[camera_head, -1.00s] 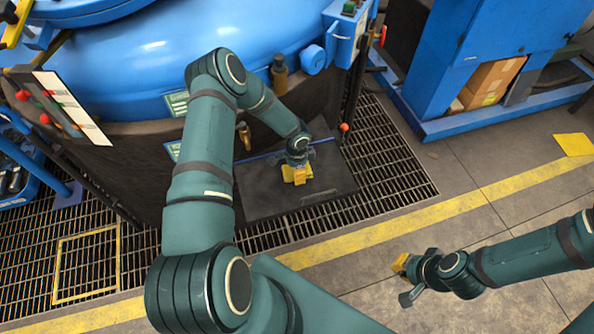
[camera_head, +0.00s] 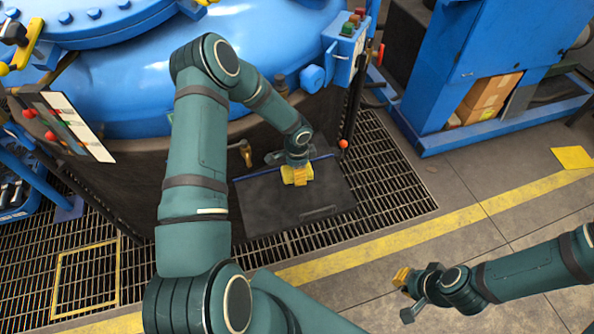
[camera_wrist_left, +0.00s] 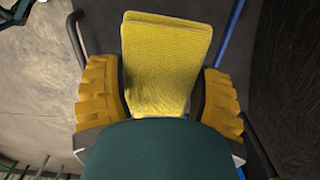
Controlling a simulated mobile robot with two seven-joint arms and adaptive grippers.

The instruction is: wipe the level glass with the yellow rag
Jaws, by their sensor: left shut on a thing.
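The yellow rag (camera_wrist_left: 165,65) shows as a folded woven cloth in the left wrist view, between the orange-yellow finger pads. My left gripper (camera_head: 297,174) is shut on it, over the far part of a dark mat in the head view. There, the rag and pads are hard to tell apart. The gripper is apart from that fitting. My right gripper (camera_head: 406,295) is open and empty over the floor at lower right.
The blue vessel (camera_head: 130,95) fills the upper left, with a brass tap (camera_head: 246,153) and a control box (camera_head: 345,48) on its side.

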